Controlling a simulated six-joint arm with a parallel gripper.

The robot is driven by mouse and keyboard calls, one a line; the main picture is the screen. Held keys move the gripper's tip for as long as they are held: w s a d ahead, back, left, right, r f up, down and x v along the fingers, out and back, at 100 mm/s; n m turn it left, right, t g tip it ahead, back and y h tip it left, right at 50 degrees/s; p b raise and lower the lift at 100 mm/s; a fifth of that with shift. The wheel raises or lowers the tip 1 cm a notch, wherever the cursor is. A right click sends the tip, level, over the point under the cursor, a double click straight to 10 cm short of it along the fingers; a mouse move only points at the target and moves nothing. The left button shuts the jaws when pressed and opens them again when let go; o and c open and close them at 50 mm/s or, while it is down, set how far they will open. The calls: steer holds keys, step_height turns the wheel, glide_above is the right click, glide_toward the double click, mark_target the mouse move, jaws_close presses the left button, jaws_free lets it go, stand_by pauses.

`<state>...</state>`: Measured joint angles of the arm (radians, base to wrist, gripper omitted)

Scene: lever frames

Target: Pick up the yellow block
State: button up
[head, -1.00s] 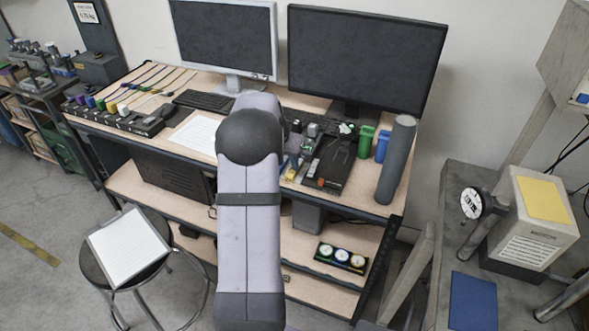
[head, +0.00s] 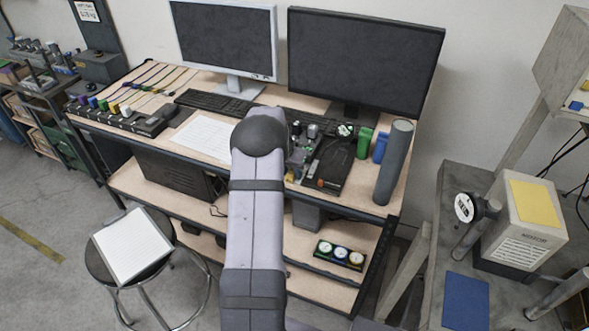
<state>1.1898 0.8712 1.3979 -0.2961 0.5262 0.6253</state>
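I cannot make out a clear yellow block in the head view. Small mixed parts (head: 302,150) stand on the bench just right of my arm's dark elbow, too small to tell apart. A small yellow piece (head: 113,106) shows among coloured pieces in the row at the bench's left end. My arm rises from the bottom of the view to the elbow over the bench's front edge.
The bench (head: 160,85) carries two monitors (head: 365,60), a keyboard (head: 215,102), a white sheet (head: 205,136), a black tray (head: 330,163), green (head: 365,139) and blue (head: 381,147) containers and a tall grey cylinder (head: 394,162). A stool (head: 165,262) stands front left.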

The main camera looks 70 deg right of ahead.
steer(key=shift+c, duration=0.3)
jaws_close()
